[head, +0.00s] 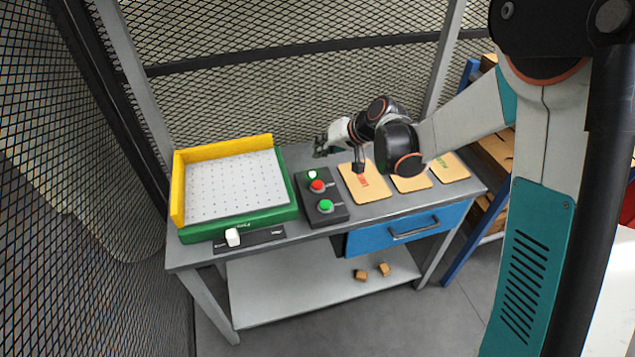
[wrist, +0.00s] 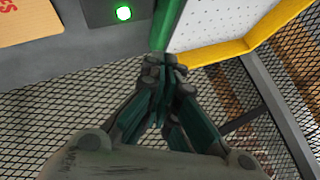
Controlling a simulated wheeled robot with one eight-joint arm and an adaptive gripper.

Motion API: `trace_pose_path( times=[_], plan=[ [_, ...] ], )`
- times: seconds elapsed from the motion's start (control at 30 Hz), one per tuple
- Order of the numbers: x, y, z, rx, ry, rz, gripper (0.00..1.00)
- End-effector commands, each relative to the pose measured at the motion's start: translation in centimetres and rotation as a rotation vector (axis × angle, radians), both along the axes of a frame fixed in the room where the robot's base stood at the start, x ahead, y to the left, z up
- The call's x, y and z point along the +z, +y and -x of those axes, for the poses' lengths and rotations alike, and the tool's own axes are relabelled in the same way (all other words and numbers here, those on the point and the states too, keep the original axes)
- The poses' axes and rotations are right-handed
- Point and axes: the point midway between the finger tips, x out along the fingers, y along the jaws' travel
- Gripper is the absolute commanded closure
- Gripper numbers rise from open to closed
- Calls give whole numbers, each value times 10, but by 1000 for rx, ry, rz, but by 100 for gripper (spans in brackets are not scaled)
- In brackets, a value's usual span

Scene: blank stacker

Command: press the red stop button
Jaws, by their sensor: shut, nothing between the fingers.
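The red stop button (head: 318,186) sits on a dark control box (head: 333,214) on the grey workbench, between a small pale lit lamp (head: 312,174) and a green button (head: 326,206). My gripper (head: 320,150) is shut and empty, beyond the box's far end in the head view and apart from the red button. In the wrist view my gripper (wrist: 165,65) has its fingers together. A glowing green light (wrist: 124,13) on the dark box shows at the top there; the red button is out of that frame.
A white perforated tray with yellow and green walls (head: 183,204) stands left of the box. Wooden boards (head: 368,192) lie to its right. A white knob (head: 233,237) is at the bench's front left. Mesh fencing (head: 270,55) stands close behind the bench.

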Motion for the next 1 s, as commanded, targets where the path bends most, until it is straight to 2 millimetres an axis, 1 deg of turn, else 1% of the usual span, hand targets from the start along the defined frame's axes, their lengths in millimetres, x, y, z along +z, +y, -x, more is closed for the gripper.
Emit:
trace_pose_path(
  times=[0.2, 0.37, 0.57, 0.9, 1.0],
  plan=[
    [-1, 0, 0, -1, 0, 1, 100],
    [-8, 0, 0, -1, 0, 1, 100],
    [-28, 0, 0, -1, 0, 1, 100],
    [-74, 0, 0, -1, 0, 1, 100],
    [-83, 0, 0, -1, 0, 1, 100]
  ],
)
